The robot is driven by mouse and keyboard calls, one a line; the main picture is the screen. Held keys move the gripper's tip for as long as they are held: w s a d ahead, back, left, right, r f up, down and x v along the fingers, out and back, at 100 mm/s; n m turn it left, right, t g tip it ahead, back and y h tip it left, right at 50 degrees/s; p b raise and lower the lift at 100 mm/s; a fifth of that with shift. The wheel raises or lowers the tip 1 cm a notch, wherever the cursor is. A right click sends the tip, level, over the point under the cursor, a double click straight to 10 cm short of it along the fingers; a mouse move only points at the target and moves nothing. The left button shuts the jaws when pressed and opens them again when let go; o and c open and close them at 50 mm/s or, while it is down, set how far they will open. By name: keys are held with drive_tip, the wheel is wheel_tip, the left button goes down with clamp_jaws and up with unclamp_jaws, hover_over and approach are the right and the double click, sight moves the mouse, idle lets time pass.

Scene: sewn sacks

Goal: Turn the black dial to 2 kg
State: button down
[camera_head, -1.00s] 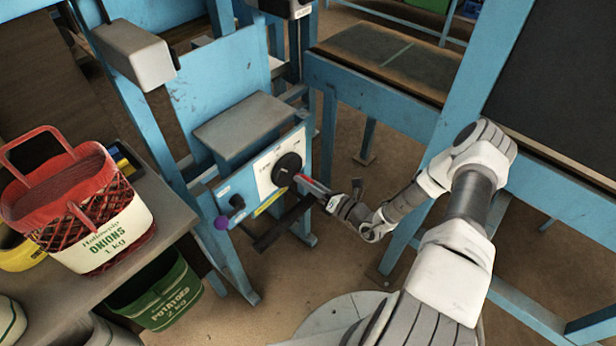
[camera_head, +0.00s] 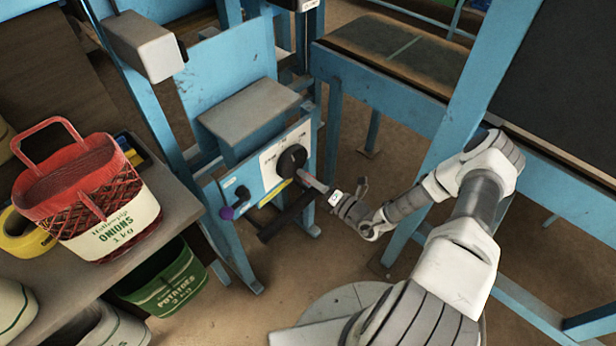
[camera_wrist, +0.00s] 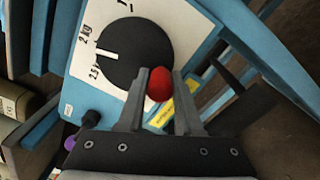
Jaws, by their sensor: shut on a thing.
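The black dial (camera_head: 292,158) sits on a white plate on the front of the blue machine. In the wrist view the dial (camera_wrist: 135,52) shows a white pointer line directed left, close to the "2 kg" mark (camera_wrist: 85,38); exact alignment is hard to tell. A "1.5" mark (camera_wrist: 95,70) lies below it. A red knob (camera_wrist: 160,84) is at the dial's lower right edge. My gripper (camera_wrist: 160,88) is shut on this red knob, one finger on each side. In the head view my gripper (camera_head: 314,183) is at the dial's lower right, and the red knob is mostly hidden.
A smaller black knob (camera_head: 242,193) and a purple ball (camera_head: 227,212) are lower left on the machine. A dark bar (camera_head: 287,216) juts out below the dial. A red onion sack (camera_head: 92,197) stands on the left table; a green potato sack (camera_head: 168,285) is below.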

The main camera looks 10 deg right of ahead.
drive_tip(key=shift+f, duration=0.1)
drive_tip(key=c, duration=0.6)
unclamp_jaws()
drive_tip(key=p+v, duration=0.2)
drive_tip(key=v, duration=1.5)
drive_tip(key=shift+s, duration=0.2)
drive_tip(key=shift+d, duration=0.1)
